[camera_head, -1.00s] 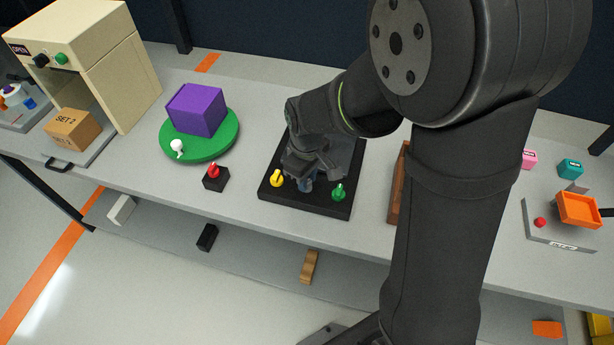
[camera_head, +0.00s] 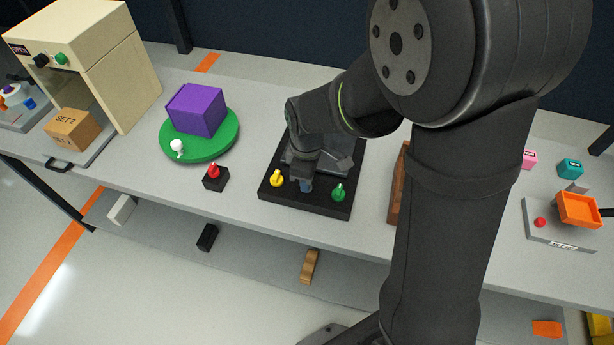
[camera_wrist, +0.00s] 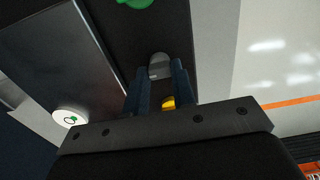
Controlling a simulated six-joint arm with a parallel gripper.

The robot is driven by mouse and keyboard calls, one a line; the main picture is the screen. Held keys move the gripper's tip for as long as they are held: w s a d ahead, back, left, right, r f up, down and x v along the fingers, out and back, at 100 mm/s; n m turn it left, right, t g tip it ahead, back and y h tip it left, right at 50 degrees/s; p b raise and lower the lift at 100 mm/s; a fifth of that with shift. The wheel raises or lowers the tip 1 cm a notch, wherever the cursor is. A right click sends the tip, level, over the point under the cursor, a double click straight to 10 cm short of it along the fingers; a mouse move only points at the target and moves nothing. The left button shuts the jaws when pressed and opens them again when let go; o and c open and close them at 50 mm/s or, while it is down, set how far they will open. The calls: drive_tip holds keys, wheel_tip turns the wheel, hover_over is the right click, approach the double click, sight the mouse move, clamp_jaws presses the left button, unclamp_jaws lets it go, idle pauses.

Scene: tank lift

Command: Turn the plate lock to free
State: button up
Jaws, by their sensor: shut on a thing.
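My gripper (camera_head: 306,184) points down at the black board (camera_head: 273,196) in the middle of the table. In the wrist view its fingers (camera_wrist: 160,88) are closed around a small grey knob (camera_wrist: 159,62), which is mostly hidden in the head view. A yellow knob (camera_head: 277,178) and a green knob (camera_head: 339,192) stand on the board, either side of the fingers. The yellow knob (camera_wrist: 168,102) shows partly between the fingers in the wrist view. I see no label that names the plate lock.
A red knob on a black block (camera_head: 215,184) stands left of the board. Behind it a green turntable (camera_head: 222,152) bears a purple box (camera_head: 196,110). A brown block (camera_head: 399,185) stands close right of the board. A white disc (camera_wrist: 70,117) shows in the wrist view.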

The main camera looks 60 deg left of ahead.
drive_tip(key=o, duration=1)
wheel_tip(320, 180, up, 18)
drive_tip(key=shift+f, duration=0.2)
drive_tip(key=shift+f, duration=0.15)
wheel_tip(320, 180, down, 17)
drive_tip(key=shift+f, duration=0.15)
idle(0.7)
